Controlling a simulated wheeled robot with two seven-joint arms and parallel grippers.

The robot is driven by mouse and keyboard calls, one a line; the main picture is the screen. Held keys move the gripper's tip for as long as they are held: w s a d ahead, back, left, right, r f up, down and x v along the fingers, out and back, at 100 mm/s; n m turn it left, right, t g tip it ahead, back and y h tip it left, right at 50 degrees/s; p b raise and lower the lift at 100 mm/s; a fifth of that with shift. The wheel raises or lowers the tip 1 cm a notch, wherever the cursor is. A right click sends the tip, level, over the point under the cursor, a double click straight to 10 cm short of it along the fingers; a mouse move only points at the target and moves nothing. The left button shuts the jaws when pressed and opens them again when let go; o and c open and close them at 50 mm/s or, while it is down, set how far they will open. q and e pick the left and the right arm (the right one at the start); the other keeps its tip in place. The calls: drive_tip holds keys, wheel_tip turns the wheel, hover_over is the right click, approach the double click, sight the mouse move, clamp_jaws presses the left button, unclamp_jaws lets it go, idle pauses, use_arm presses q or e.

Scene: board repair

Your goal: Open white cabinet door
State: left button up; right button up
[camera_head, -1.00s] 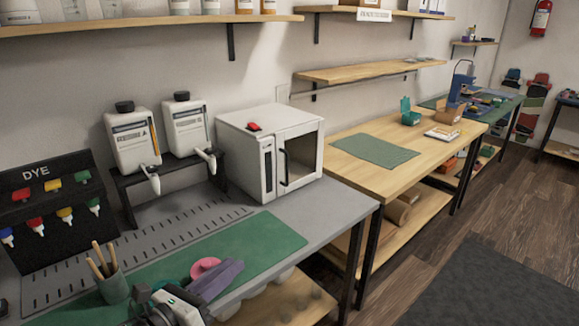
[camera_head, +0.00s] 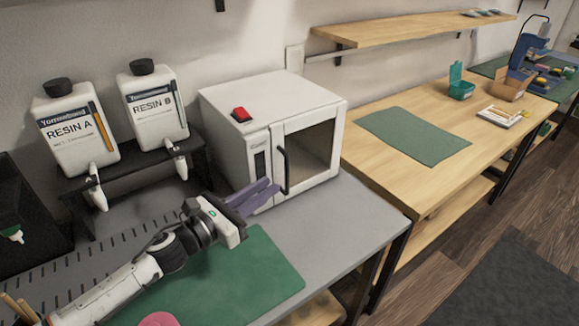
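The white cabinet (camera_head: 240,150) is a box with a red switch on top, standing at the back of the grey bench. Its door (camera_head: 312,155) has a dark window and a black vertical handle (camera_head: 284,170) on its left side; the door looks shut. My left gripper (camera_head: 262,192), with purple fingers, is in front of the cabinet's lower front, just left of the handle. The fingers look close to the handle, but I cannot tell whether they touch it. Their gap is hard to make out. My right gripper is not in view.
Resin A (camera_head: 75,135) and Resin B (camera_head: 152,108) bottles stand on a black rack (camera_head: 135,175) left of the cabinet. A green mat (camera_head: 250,280) lies on the grey bench, with a pink round thing (camera_head: 158,319) at its front. A wooden table (camera_head: 385,175) stands at the right.

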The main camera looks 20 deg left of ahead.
sight(287, 191)
use_arm(q)
drive_tip(key=x, duration=0.7)
drive_tip(key=shift+w+d+p, duration=0.2)
drive_tip(key=shift+w+p, duration=0.15)
drive_tip(key=shift+c, duration=0.3)
clamp_jaws()
